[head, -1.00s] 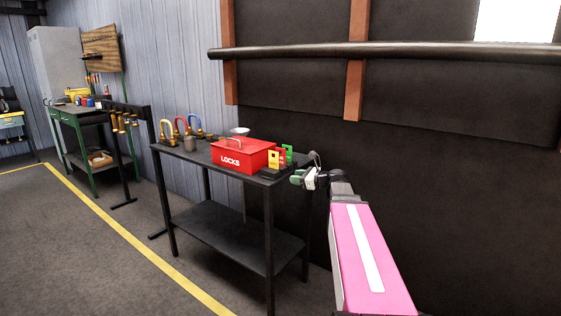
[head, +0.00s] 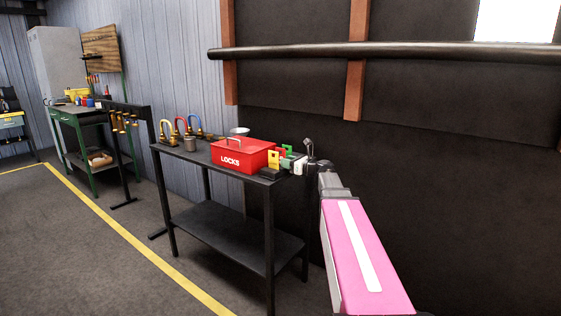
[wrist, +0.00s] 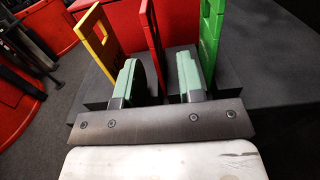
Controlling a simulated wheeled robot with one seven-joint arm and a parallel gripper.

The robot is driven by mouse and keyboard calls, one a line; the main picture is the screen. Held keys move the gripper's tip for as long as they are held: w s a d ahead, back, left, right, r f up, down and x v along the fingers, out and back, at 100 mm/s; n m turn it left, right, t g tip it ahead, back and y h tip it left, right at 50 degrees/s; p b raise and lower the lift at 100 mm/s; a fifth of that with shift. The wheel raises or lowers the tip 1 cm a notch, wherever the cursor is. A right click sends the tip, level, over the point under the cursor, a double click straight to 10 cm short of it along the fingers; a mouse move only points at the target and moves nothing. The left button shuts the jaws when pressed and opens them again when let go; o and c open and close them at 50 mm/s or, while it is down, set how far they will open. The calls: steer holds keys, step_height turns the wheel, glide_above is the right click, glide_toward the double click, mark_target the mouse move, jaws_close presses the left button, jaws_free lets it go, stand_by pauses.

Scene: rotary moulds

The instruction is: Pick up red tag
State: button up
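The red tag (wrist: 152,32) stands upright in a dark stepped holder (wrist: 236,82), between a yellow tag (wrist: 96,42) on the left and a green tag (wrist: 211,38) on the right. My gripper (wrist: 160,72) is open, with its pale green fingers apart. In the head view my gripper (head: 291,163) is at the tags and partly hides the red one.
A red LOCKS box (head: 240,156) stands just left of the tags on a black table (head: 232,236). A dark wall lies behind on the right.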

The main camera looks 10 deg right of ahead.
steer(key=x, duration=0.3)
steer(key=shift+w+a, duration=0.1)
steer(key=shift+a, duration=0.05)
jaws_close()
